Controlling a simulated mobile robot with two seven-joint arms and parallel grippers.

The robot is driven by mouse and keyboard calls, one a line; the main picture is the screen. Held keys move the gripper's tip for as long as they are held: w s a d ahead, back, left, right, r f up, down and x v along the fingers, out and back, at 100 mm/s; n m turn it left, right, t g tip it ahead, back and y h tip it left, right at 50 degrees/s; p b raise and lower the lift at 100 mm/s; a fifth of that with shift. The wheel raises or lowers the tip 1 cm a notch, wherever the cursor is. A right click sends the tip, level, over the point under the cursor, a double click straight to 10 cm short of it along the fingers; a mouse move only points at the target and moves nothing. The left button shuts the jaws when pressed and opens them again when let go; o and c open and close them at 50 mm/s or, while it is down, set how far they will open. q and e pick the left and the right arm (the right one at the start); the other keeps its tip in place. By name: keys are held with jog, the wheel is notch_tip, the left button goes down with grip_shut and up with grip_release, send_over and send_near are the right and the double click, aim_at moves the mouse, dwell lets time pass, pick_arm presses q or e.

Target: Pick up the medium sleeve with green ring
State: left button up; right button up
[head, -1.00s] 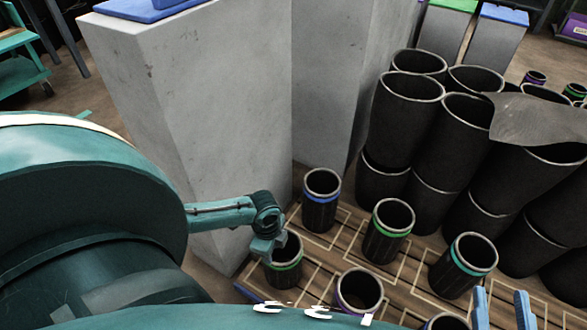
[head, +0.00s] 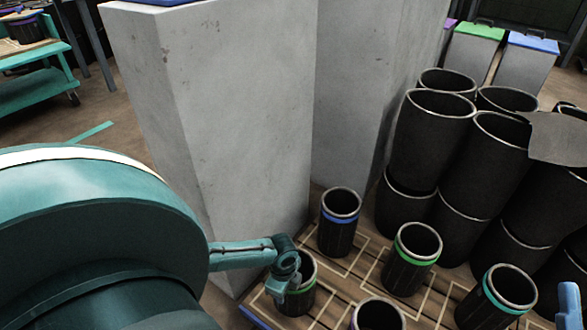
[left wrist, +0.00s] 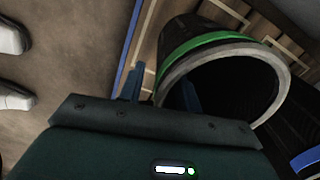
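A black sleeve with a green ring (head: 303,297) stands at the left end of the wooden pallet, partly hidden by my left gripper (head: 281,287). In the left wrist view the sleeve (left wrist: 185,48) has its pale rim and dark opening facing the camera. My left gripper (left wrist: 162,88) is open there, one blue finger outside the sleeve and one inside its mouth, with the wall between them. Another green-ringed sleeve (head: 408,268) stands farther right. One blue finger of my right gripper (head: 568,302) shows at the lower right edge; its opening is cut off.
A blue-ringed sleeve (head: 338,230), a teal-ringed sleeve (head: 490,304) and a purple-ringed sleeve (head: 378,316) stand nearby on the pallet (head: 350,264). Tall black sleeves (head: 430,135) are stacked at the right. A grey concrete pillar (head: 220,110) stands close behind the left gripper.

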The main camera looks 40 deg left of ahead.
pick_arm(q)
jog(key=shift+f, duration=0.75)
pick_arm(e)
jog(key=shift+d+r+n+y, duration=0.1)
jog(key=shift+r+n+y, duration=0.6)
jog(key=shift+y, duration=0.1)
pick_arm(q)
jog(key=shift+c, duration=0.2)
grip_shut()
